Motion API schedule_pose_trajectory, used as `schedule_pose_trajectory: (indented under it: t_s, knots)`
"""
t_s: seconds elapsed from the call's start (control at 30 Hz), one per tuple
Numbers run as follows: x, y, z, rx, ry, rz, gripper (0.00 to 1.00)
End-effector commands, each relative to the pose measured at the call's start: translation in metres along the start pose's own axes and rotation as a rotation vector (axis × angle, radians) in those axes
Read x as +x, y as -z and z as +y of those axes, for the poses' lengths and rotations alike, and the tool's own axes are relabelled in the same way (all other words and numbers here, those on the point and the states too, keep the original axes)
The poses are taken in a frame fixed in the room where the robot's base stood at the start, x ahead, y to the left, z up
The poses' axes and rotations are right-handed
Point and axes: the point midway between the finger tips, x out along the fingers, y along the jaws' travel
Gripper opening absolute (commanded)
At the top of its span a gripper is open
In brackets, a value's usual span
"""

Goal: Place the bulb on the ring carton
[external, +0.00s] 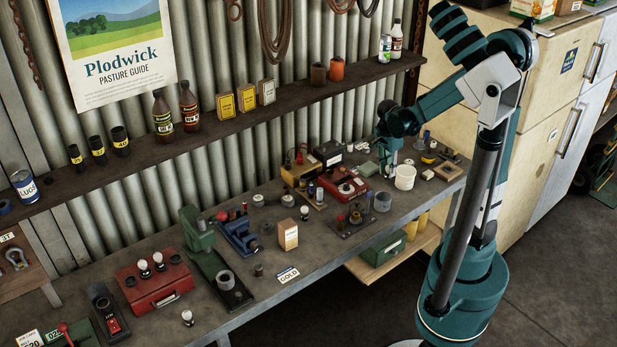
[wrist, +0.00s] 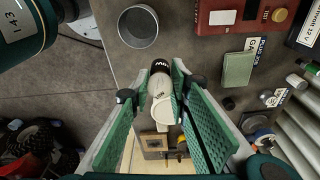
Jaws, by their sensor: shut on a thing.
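My gripper (wrist: 162,85) is shut on a pale object with a dark, lettered end, which looks like the bulb (wrist: 160,82). In the external view my gripper (external: 388,163) is over the far right of the bench, close to the white tub (external: 405,178); the bulb is too small to make out there. A small tan and white carton (external: 288,235) stands upright near the bench's middle. A flat tan box with a dark centre (external: 448,172) lies at the far right end and shows below the fingers in the wrist view (wrist: 154,146). I cannot read which is the ring carton.
A grey cup (external: 383,201) stands near the front edge. A red box (external: 343,189) and a green pad (wrist: 237,68) lie nearby. Other bulbs stand on the red toolbox (external: 155,287) and bench. The shelf (external: 220,127) runs above. Bare bench shows around the tan carton.

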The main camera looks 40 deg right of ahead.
Motion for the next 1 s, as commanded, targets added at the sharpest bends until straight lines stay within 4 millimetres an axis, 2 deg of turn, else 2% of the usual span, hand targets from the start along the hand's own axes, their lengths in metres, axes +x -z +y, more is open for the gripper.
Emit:
schedule_pose_trajectory:
  t_s: [0.5, 1.0]
  knots:
    - [-0.039, -0.098, -0.034, -0.201, 0.030, 0.000, 0.07]
    - [-0.079, -0.201, -0.047, -0.393, 0.059, 0.000, 0.07]
